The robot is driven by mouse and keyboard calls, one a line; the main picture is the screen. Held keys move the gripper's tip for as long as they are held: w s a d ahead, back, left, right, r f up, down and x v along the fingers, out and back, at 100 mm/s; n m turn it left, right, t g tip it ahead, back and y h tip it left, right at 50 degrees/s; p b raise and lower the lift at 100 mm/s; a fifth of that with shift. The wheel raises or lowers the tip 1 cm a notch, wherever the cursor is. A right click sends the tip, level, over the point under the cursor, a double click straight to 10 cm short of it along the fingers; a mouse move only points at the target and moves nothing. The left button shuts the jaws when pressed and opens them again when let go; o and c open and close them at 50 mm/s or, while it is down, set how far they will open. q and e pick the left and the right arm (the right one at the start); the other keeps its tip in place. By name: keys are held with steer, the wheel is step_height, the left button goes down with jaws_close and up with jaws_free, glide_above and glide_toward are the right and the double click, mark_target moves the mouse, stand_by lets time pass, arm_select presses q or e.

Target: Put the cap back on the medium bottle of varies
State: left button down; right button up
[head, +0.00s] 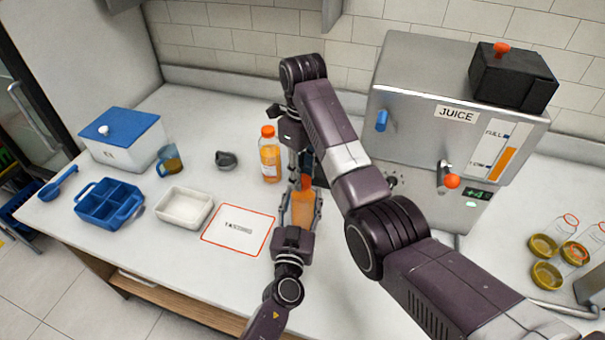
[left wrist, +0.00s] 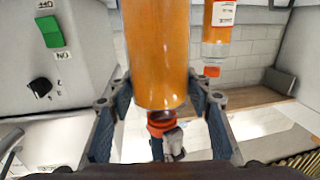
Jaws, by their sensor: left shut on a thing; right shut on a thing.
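My left gripper (head: 301,210) is shut on the medium bottle (head: 301,208), which is filled with orange juice. In the left wrist view the bottle (left wrist: 156,50) sits between the two fingers. My right gripper (head: 305,176) reaches over from the right, with its fingers around the orange cap (head: 305,182) at the bottle's mouth end. The cap also shows in the left wrist view (left wrist: 160,125), at the bottle's end and partly hidden by it. I cannot tell whether the cap is seated or only close to the mouth.
Another capped orange bottle (head: 269,155) stands just behind my grippers. A juice machine (head: 420,90) fills the right. A red-bordered mat (head: 240,248), a white tray (head: 183,217), a blue divided tray (head: 98,212) and a grey item (head: 226,159) lie left.

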steer(key=shift+m, duration=0.8)
steer(key=o, duration=0.7)
steer(key=shift+c, duration=0.6)
